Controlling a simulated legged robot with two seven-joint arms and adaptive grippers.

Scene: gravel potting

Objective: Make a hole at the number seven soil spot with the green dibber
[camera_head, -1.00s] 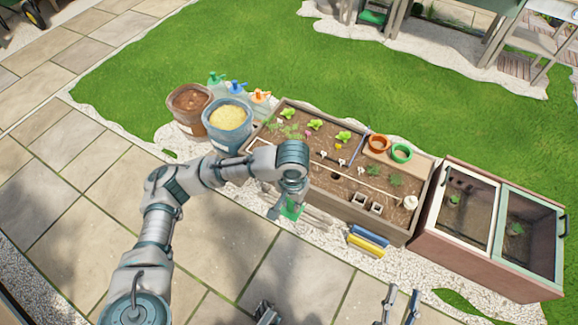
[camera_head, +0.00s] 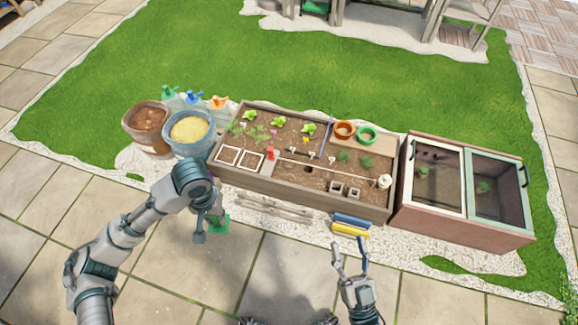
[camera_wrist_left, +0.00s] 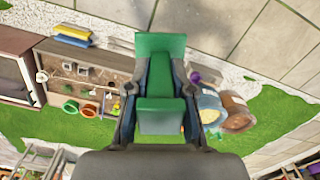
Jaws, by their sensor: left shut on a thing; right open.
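My left gripper (camera_head: 208,228) is shut on a green tool (camera_head: 220,225), which looks like the green dibber. It is in front of the planter's left part, over the paving. In the left wrist view, the green dibber (camera_wrist_left: 160,108) sits between both fingers; its tip cannot be made out. The wooden planter (camera_head: 290,191) holds brown soil with a dark round hole (camera_head: 309,169) near the middle front. Small white markers stand in the soil, but their numbers are too small to read, so spot seven cannot be picked out. My right gripper (camera_head: 351,262) is open and empty in front of the planter.
A soil pot (camera_head: 150,120) and a yellow-filled pot (camera_head: 190,130) stand left of the planter, with spray bottles behind. A blue and yellow stack (camera_head: 350,225) lies at the front right. A cold frame (camera_head: 460,225) adjoins the right. The front paving is mostly clear.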

